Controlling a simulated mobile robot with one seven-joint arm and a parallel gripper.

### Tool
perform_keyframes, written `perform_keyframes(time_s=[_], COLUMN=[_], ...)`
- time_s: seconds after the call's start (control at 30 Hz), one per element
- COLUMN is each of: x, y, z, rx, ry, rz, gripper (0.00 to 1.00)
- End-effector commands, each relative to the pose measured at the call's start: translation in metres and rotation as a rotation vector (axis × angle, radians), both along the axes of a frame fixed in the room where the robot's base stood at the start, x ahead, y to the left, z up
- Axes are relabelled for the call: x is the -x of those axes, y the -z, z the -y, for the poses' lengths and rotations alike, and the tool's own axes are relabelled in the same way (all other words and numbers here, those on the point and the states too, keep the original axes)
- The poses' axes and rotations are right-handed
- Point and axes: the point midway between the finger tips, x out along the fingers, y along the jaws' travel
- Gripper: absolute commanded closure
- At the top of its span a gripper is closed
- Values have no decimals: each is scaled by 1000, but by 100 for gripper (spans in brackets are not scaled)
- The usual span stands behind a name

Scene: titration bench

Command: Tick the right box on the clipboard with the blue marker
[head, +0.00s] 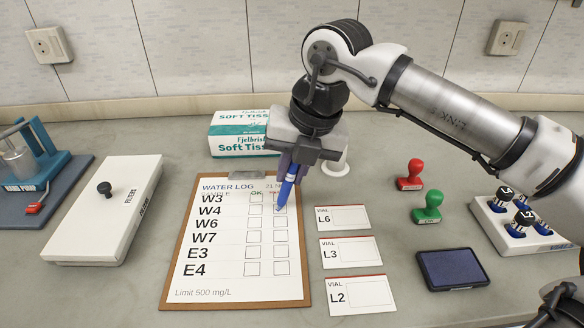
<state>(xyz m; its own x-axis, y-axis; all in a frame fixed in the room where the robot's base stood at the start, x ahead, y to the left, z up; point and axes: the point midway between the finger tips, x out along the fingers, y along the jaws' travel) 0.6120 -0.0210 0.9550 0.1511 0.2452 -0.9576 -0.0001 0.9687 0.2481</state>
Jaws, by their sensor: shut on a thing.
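The clipboard (235,304) lies flat on the bench with a WATER LOG sheet on it. The sheet lists rows W3, W4, W6, W7, E3 and E4, each with two columns of boxes. The left column is headed OK; the right heading is largely hidden. My gripper (295,166) is shut on the blue marker (287,188) above the sheet's upper right. The marker leans, its tip pointing down at the right-column boxes near rows W3 and W4. I cannot tell whether the tip touches the paper. The lower boxes look empty; those near the marker are partly covered.
Three vial cards (350,253) lie right of the clipboard. Beyond them are a red stamp (409,176), a green stamp (428,208), a dark ink pad (452,269) and a white rack (520,232). A tissue box (238,134) stands behind; a white FILTERS case (105,215) lies left.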

Motion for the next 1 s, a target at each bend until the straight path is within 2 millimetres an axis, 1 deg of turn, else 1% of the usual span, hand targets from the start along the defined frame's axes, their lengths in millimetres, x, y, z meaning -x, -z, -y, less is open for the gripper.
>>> perform_keyframes(time_s=[0.4, 0.53, 1.0], x=[1, 1, 0], y=[2, -1, -38], z=[0, 0, 0], rx=[2, 2, 2], ry=[0, 0, -1], rz=[-3, -3, -1], gripper=[100, 100, 100])
